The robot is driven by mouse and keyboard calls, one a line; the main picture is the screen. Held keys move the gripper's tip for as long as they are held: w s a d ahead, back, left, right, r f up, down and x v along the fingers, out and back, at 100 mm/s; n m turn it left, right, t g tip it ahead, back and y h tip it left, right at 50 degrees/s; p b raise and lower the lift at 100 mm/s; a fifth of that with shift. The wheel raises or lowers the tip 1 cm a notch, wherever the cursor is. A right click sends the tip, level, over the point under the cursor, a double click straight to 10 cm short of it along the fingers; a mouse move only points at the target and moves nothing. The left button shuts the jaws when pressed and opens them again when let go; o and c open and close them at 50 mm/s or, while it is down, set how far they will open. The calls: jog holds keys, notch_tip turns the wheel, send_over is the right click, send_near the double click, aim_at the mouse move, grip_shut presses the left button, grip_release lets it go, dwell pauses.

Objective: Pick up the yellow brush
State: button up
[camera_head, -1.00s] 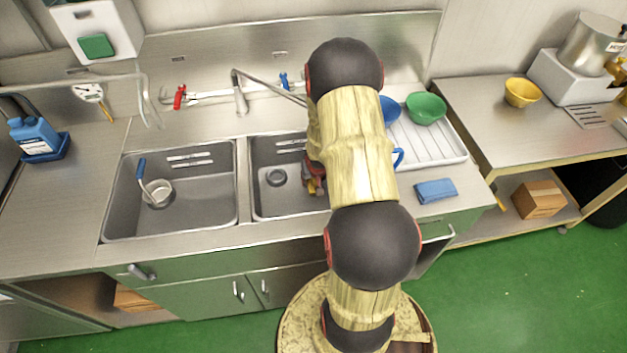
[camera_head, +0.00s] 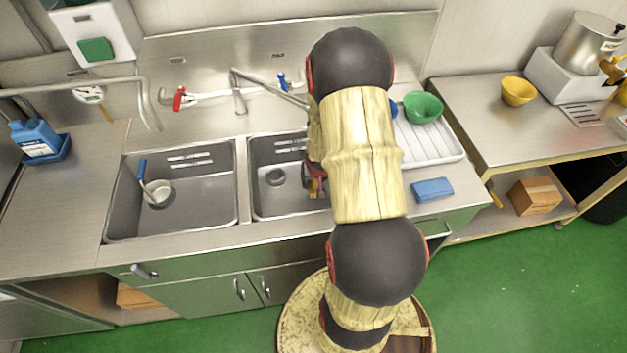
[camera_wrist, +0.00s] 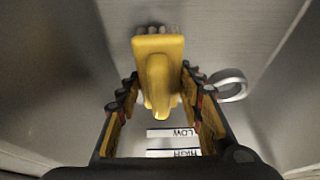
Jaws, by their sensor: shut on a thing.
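The yellow brush (camera_wrist: 158,62) shows in the wrist view, with a block-shaped head, pale bristles at its far edge and a handle pointing toward the camera. My gripper (camera_wrist: 160,100) has its fingers on both sides of the handle and is shut on it. In the head view my gripper (camera_head: 317,186) shows only in part, at the right side of the right sink basin (camera_head: 262,205). My arm covers the rest, and I cannot make out the brush clearly there.
A grey ring (camera_wrist: 230,85) lies right of the brush. LOW and HIGH labels (camera_wrist: 172,133) show between the fingers. The faucet (camera_head: 240,95) stands behind the basins. A drying rack (camera_head: 440,145) with a green bowl (camera_head: 422,106) and a blue sponge (camera_head: 432,190) are right of my arm.

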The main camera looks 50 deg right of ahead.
notch_tip(320, 180, up, 11)
jog(key=p, duration=0.6)
jog(key=shift+p, duration=0.35)
